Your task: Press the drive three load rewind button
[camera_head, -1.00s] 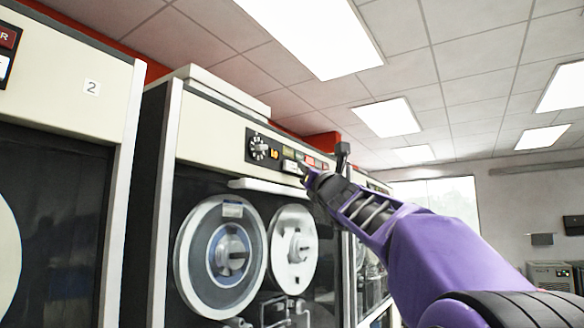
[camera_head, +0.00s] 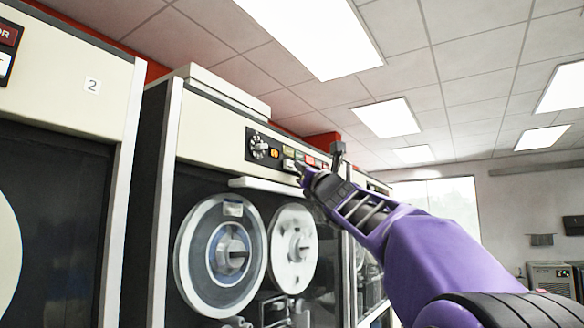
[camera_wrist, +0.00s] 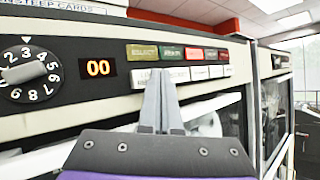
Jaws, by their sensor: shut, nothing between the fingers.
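In the wrist view, the panel carries an upper row of coloured buttons and a lower row of white buttons (camera_wrist: 200,73). Their small lettering is too blurred to read surely. My gripper (camera_wrist: 160,72) is shut and empty, its fingertips in front of the left part of the white row, hiding part of it. Contact cannot be told. In the head view, my gripper (camera_head: 300,171) is at the panel's lower edge.
A numbered dial (camera_wrist: 32,74) and an orange 00 display (camera_wrist: 98,68) sit left of the buttons. A white ledge (camera_head: 268,186) juts out below the panel, above two tape reels. Drive 2 (camera_head: 92,86) stands to the left. Open room lies to the right.

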